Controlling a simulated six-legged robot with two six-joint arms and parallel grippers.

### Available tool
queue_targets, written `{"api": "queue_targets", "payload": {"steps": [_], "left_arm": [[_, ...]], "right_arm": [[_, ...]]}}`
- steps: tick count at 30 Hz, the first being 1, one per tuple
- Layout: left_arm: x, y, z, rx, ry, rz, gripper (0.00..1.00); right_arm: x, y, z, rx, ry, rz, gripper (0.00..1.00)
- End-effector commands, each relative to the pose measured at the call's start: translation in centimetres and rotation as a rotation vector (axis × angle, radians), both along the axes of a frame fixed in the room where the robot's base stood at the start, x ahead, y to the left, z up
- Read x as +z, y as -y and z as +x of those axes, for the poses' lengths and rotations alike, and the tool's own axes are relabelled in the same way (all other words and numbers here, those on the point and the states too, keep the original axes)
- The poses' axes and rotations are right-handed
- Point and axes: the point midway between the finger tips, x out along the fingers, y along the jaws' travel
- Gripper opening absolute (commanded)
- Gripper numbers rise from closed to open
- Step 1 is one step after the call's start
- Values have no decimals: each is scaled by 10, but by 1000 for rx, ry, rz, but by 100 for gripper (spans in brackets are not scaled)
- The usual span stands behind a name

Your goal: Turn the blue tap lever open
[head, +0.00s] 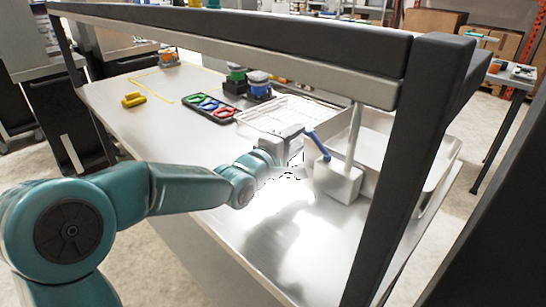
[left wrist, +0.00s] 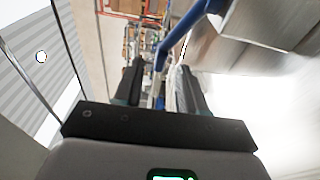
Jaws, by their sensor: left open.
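The blue tap lever (head: 317,146) slants up and left from a white tap block (head: 338,181) on the metal table. My left gripper (head: 297,134) is just left of the lever's upper end. In the left wrist view its two dark fingers (left wrist: 160,80) are apart, with nothing clamped. The blue lever (left wrist: 187,29) comes in from the upper right there, and its end lies in line with the gap between the fingers. I cannot tell whether they touch it. My right gripper is not in view.
A white basin (head: 440,165) stands right of the tap, and a wire rack (head: 275,112) behind my gripper. A dark frame post (head: 405,170) and top beam (head: 250,38) cross in front. A tray with coloured rings (head: 209,105) and a yellow item (head: 133,100) lie farther left.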

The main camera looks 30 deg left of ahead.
Motion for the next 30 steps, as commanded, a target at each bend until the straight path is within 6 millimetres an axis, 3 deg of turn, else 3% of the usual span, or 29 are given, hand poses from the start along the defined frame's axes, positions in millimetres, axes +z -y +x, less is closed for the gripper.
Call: {"api": "queue_targets", "payload": {"steps": [6, 12, 18, 25, 28, 29, 30], "left_arm": [[-1, -5, -59, 3, 1, 2, 40], [0, -7, -95, 3, 2, 1, 40], [0, -7, -108, 1, 1, 0, 40], [0, -7, -108, 0, 1, 1, 40], [0, -7, -108, 0, 2, 15, 8], [1, -7, -108, 0, 5, 28, 0], [2, -7, -108, -1, 13, 53, 0]], "right_arm": [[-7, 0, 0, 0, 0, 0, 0], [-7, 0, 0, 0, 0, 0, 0], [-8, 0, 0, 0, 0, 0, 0], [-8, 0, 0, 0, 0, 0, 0], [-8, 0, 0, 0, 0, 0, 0], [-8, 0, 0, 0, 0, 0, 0], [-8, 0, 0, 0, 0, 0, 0]]}}
